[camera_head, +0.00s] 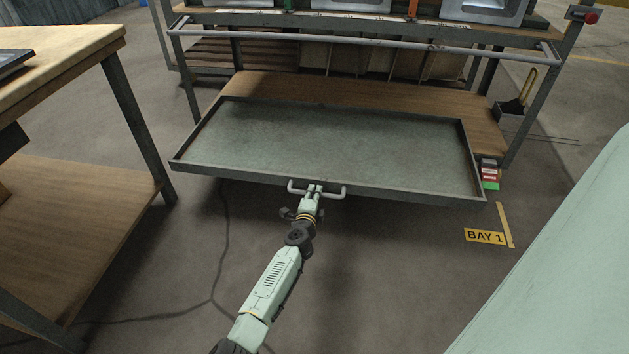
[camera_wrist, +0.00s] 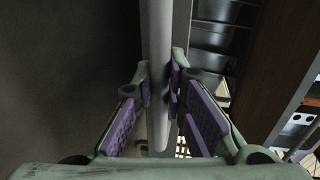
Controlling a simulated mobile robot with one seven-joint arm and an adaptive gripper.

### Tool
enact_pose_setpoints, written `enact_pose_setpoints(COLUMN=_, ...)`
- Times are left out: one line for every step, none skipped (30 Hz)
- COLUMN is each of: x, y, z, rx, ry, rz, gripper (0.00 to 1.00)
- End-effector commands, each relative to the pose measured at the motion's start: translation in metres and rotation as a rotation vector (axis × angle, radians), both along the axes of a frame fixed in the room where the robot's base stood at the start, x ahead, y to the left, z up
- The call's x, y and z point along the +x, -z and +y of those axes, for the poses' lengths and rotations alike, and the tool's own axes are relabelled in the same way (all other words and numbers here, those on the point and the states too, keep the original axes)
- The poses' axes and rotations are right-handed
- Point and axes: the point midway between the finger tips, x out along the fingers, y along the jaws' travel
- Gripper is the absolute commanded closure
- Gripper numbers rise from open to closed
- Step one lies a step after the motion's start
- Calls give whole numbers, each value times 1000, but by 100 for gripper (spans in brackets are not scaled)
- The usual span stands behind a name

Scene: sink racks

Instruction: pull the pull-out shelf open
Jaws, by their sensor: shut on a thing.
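The pull-out shelf (camera_head: 335,145) is a shallow grey metal tray with a raised rim, and it juts out from under the bench toward me. Its inside is empty. A pale bar handle (camera_head: 331,195) is fixed to the middle of its front edge. My gripper (camera_head: 315,189) is at this handle, shut on the bar. In the wrist view the handle (camera_wrist: 157,60) runs between the purple-padded fingers of my gripper (camera_wrist: 160,88). The shelf's runners are hidden.
A wooden-topped table (camera_head: 60,50) with a lower board stands at the left. A bench rail (camera_head: 360,42) crosses above the shelf. Small coloured boxes (camera_head: 489,174) sit by the shelf's right end. A yellow BAY 1 sign (camera_head: 485,237) is on the floor. Floor in front is mostly clear.

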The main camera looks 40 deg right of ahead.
Motion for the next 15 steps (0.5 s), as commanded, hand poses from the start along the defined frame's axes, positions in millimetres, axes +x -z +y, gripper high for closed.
enact_pose_setpoints(x=-1, y=0, z=-1, rx=0, ry=2, rz=0, gripper=100)
enact_pose_setpoints(x=-1, y=0, z=-1, rx=0, ry=2, rz=0, gripper=100)
enact_pose_setpoints(x=-1, y=0, z=-1, rx=0, ry=2, rz=0, gripper=100)
enact_pose_setpoints(x=-1, y=0, z=-1, rx=0, ry=2, rz=0, gripper=100)
enact_pose_setpoints(x=-1, y=0, z=-1, rx=0, ry=2, rz=0, gripper=100)
enact_pose_setpoints(x=-1, y=0, z=-1, rx=0, ry=2, rz=0, gripper=100)
enact_pose_setpoints(x=-1, y=0, z=-1, rx=0, ry=2, rz=0, gripper=87)
enact_pose_setpoints(x=-1, y=0, z=-1, rx=0, ry=2, rz=0, gripper=85)
enact_pose_setpoints(x=-1, y=0, z=-1, rx=0, ry=2, rz=0, gripper=83)
enact_pose_setpoints(x=-1, y=0, z=-1, rx=0, ry=2, rz=0, gripper=81)
enact_pose_setpoints(x=-1, y=0, z=-1, rx=0, ry=2, rz=0, gripper=79)
enact_pose_setpoints(x=-1, y=0, z=0, rx=0, ry=1, rz=0, gripper=76)
enact_pose_setpoints(x=-1, y=0, z=0, rx=0, ry=1, rz=0, gripper=74)
enact_pose_setpoints(x=-1, y=0, z=0, rx=0, ry=1, rz=0, gripper=72)
enact_pose_setpoints(x=0, y=0, z=0, rx=0, ry=1, rz=0, gripper=69)
